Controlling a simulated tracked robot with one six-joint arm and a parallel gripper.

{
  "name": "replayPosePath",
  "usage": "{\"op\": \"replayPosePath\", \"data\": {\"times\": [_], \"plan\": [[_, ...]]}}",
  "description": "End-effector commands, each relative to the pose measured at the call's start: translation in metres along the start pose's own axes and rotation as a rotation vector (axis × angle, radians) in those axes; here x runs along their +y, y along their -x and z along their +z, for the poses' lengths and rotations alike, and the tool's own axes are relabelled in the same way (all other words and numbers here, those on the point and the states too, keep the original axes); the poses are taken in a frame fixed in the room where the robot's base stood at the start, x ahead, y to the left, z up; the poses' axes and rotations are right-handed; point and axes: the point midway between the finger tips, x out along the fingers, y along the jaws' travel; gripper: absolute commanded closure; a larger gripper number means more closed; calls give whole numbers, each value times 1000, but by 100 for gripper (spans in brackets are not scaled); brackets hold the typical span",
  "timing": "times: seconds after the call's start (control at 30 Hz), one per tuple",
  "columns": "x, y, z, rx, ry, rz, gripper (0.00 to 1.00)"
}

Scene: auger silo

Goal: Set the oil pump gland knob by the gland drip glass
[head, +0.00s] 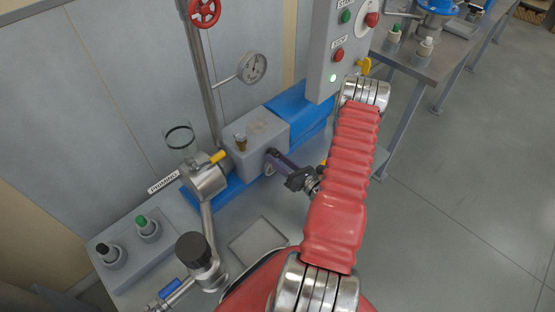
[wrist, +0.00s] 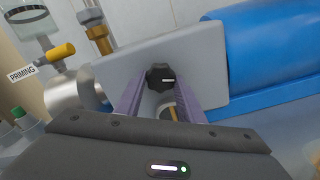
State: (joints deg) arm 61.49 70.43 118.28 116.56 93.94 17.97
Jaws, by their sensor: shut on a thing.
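The gland knob (wrist: 160,78) is a black lobed knob with a white mark pointing right, on the front of the grey pump block (wrist: 207,50). My gripper (wrist: 161,84) has its purple fingers on either side of the knob, shut on it. Below the knob, between the fingers, a small round grey part with an amber streak (wrist: 172,112) shows partly; it may be the drip glass, but I cannot tell. In the head view my gripper (head: 274,158) reaches the front of the pump block (head: 258,133); the knob is hidden there.
A brass fitting (head: 240,143) stands on the block. A blue motor (head: 300,103) is behind it. A glass cup (head: 180,138), a yellow-handled valve (head: 203,177) and a PRIMING label (head: 163,181) are at left. A gauge (head: 252,68) and a button box (head: 338,45) stand above.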

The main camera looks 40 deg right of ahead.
Motion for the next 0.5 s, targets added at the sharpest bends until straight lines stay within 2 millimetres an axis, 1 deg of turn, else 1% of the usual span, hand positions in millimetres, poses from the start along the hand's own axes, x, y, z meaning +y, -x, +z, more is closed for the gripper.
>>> {"op": "replayPosePath", "data": {"times": [0.2, 0.5], "plan": [[0, 0, 0, -1, -185, -3, 87], [0, 0, 1, -1, -352, -4, 87]]}}
